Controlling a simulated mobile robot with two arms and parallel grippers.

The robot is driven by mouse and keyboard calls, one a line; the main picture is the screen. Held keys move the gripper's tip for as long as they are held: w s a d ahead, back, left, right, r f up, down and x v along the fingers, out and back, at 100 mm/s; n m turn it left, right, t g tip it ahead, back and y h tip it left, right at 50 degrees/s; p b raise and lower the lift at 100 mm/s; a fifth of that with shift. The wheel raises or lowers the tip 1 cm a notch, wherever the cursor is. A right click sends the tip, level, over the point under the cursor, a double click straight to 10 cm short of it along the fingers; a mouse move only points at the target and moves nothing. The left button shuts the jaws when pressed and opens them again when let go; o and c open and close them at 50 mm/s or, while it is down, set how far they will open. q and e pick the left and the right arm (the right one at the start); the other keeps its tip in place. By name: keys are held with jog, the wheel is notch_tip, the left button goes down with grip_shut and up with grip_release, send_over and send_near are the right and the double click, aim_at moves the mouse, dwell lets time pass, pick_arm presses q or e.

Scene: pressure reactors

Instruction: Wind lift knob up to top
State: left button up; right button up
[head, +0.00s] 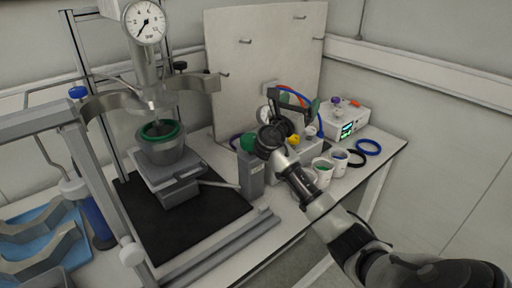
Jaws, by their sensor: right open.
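A grey lift stage (180,190) stands on the black mat at left, under a metal vessel (166,152) with a green ring at its rim. A thin bar (219,184) sticks out from the stage's right side; I cannot tell whether it carries the lift knob. A pale round knob (131,252) sits low on the frame at the front left. My right gripper (292,108) is open, right of the stage and well apart from it, in front of the pale panel. Its fingers are dark and partly hard to tell from the hoses behind. My left gripper is not in view.
A pressure gauge (145,22) tops the reactor head above the vessel. A grey box (250,178) stands between stage and right arm. White cups (322,171), coloured rings (367,147) and a white instrument (343,119) crowd the right. Black mat (205,212) is partly clear.

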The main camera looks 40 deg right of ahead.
notch_tip(320, 180, down, 2)
jog(key=w+d+f+n+t+y+b, duration=0.1)
jog(key=w+d+n+t+y+b, duration=0.15)
jog(key=n+t+y, duration=0.45)
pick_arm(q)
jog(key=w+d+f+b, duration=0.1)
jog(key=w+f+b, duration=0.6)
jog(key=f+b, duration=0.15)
pick_arm(e)
jog(key=n+g+y, duration=0.1)
jog(key=n+y, duration=1.4)
jog(key=y, duration=1)
send_near(251, 141)
jog(key=w+d+f, duration=0.1)
jog(key=d, duration=0.1)
jog(key=p+x, duration=0.4)
jog(key=x, duration=0.6)
jog(key=shift+a, duration=0.25)
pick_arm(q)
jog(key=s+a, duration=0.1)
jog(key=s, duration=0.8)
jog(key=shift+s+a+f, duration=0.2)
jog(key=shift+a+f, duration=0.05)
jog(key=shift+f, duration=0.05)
pick_arm(e)
jog(key=shift+w+a+f, duration=0.1)
jog(key=shift+w+a, duration=0.1)
jog(key=shift+w, duration=0.1)
jog(key=shift+c, duration=0.2)
